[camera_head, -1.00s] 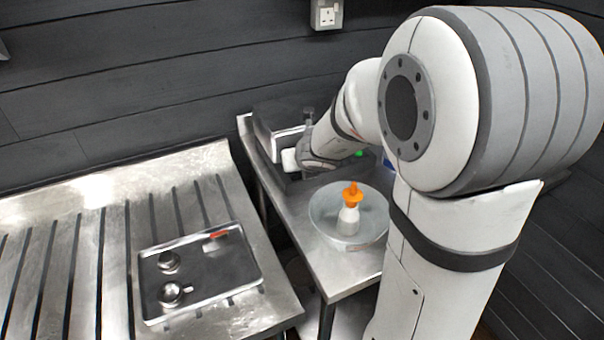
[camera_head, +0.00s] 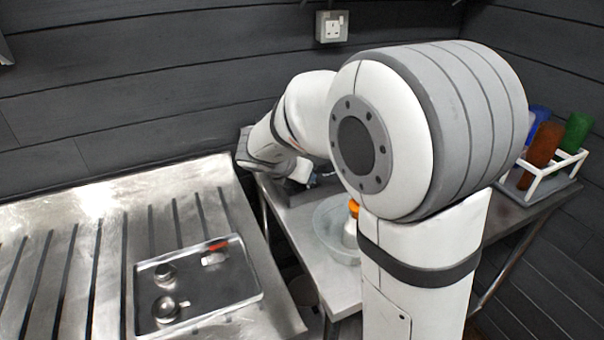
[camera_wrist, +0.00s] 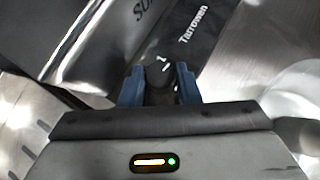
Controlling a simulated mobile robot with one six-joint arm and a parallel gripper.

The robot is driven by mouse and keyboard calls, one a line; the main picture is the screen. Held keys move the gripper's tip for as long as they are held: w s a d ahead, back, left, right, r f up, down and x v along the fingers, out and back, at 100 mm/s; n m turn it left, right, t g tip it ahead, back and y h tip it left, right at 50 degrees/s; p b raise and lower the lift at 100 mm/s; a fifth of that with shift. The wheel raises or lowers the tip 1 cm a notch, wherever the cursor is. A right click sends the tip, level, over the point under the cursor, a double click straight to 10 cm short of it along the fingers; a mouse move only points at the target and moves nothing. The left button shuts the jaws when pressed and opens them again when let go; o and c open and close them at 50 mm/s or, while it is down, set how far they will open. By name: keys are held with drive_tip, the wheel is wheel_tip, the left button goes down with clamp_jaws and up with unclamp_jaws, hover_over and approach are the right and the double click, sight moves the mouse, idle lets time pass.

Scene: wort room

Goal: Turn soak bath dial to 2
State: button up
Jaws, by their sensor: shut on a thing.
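The soak bath shows in the wrist view as a shiny metal body (camera_wrist: 85,40) with cut-off lettering beside a black panel (camera_wrist: 205,25) marked "Tarrowen". Its dark dial (camera_wrist: 159,78) sits on this panel between the blue fingers of my gripper (camera_wrist: 159,84), which are shut on it. Small white marks show by the dial, too blurred to read surely, so I cannot tell its setting. In the head view my arm hides most of the bath and the dial; part of its dark base (camera_head: 297,192) shows below my wrist.
A round grey basin (camera_head: 332,238) holds a white bottle with an orange top (camera_head: 353,208), partly behind my arm. A metal tray (camera_head: 145,312) with small metal items lies on the left bench. A white rack (camera_head: 552,178) with coloured items stands right. A wall socket (camera_head: 332,27) is behind.

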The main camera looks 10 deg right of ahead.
drive_tip(key=shift+m, duration=0.4)
drive_tip(key=o, duration=1)
drive_tip(key=shift+c, duration=0.2)
drive_tip(key=v, duration=0.7)
drive_tip(key=shift+a+r+p, duration=0.25)
drive_tip(key=shift+a+p, duration=0.1)
drive_tip(key=shift+p, duration=0.05)
